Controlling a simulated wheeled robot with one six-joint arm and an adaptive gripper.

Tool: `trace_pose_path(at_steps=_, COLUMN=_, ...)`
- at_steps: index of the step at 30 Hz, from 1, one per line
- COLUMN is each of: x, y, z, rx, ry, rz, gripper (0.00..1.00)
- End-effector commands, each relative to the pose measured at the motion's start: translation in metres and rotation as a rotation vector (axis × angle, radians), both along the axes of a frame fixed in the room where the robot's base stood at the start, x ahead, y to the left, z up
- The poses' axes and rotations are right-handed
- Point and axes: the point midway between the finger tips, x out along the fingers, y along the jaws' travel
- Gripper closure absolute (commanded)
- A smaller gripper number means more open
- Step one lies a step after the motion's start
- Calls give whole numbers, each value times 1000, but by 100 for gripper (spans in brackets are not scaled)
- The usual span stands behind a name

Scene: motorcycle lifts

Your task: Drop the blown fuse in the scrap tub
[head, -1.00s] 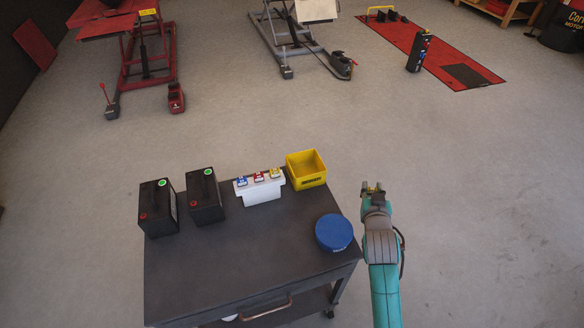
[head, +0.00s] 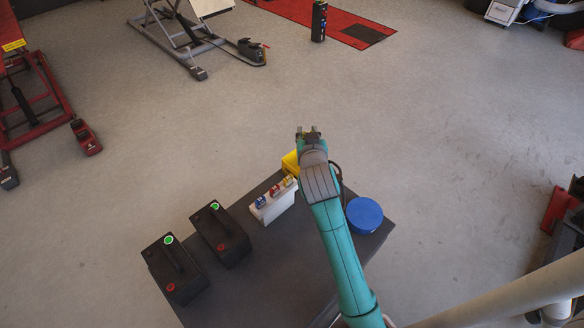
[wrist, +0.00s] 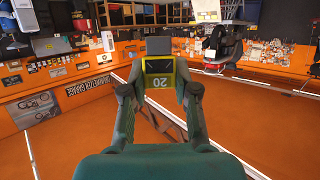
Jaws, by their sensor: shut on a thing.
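My gripper (head: 308,134) is shut on a yellow fuse (wrist: 158,67) marked 20, seen between the fingertips in the wrist view. A grey squarish part shows above its yellow body. In the head view my gripper is beyond the far end of the dark cart, by the open yellow box (head: 290,163), which my arm partly hides. A round blue tub (head: 364,215) stands on the cart to the right of my arm. I cannot read which container is the scrap tub.
A white holder (head: 272,206) with blue, red and yellow fuses stands on the cart (head: 285,270). Two black batteries (head: 220,235) (head: 176,270) stand to its left. Motorcycle lifts (head: 185,35) are farther off.

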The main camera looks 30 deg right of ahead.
Motion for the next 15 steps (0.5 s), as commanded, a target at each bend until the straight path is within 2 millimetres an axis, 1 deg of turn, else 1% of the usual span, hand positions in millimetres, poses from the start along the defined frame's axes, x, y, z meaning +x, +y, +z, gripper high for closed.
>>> trace_pose_path(at_steps=9, x=0, y=0, z=-35, rx=0, ry=4, rz=1, gripper=85)
trace_pose_path(at_steps=15, x=0, y=0, z=-50, rx=-1, ry=2, rz=2, gripper=85)
